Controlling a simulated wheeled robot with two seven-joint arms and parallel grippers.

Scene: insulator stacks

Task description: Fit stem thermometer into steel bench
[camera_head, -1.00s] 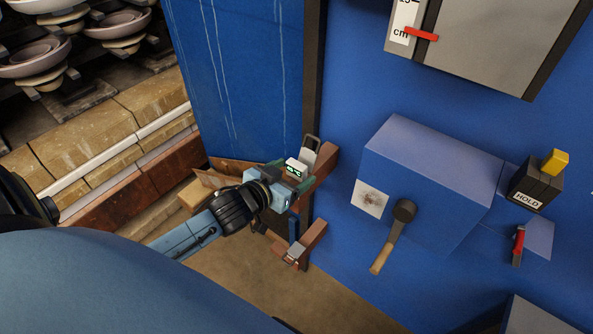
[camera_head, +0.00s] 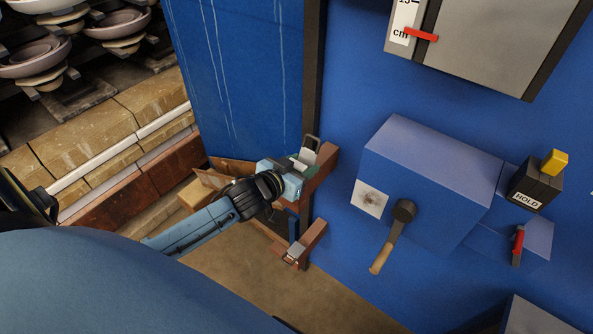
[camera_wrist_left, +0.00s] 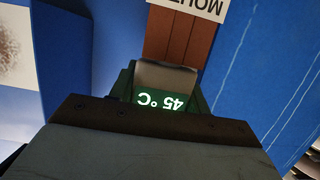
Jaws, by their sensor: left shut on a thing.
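My left gripper (camera_head: 296,170) is shut on the stem thermometer, beside the upper rust-brown bar (camera_head: 322,168) at the blue wall. In the left wrist view the thermometer (camera_wrist_left: 160,98) shows a green display reading 45 °C, upside down, above the dark jaw edge. A grey block (camera_wrist_left: 165,75) sits just beyond the display, in front of a brown bar (camera_wrist_left: 180,38). The thermometer's stem is hidden. I cannot tell which part is the steel bench, or whether the thermometer touches the bar. My right gripper is not in view.
A blue box with a handle (camera_head: 390,240) stands out from the wall to the right. A lower brown bar (camera_head: 312,237) is below my gripper. A black HOLD block (camera_head: 533,186) is at far right. Brick ledges and stacked bowls (camera_head: 35,58) are at left.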

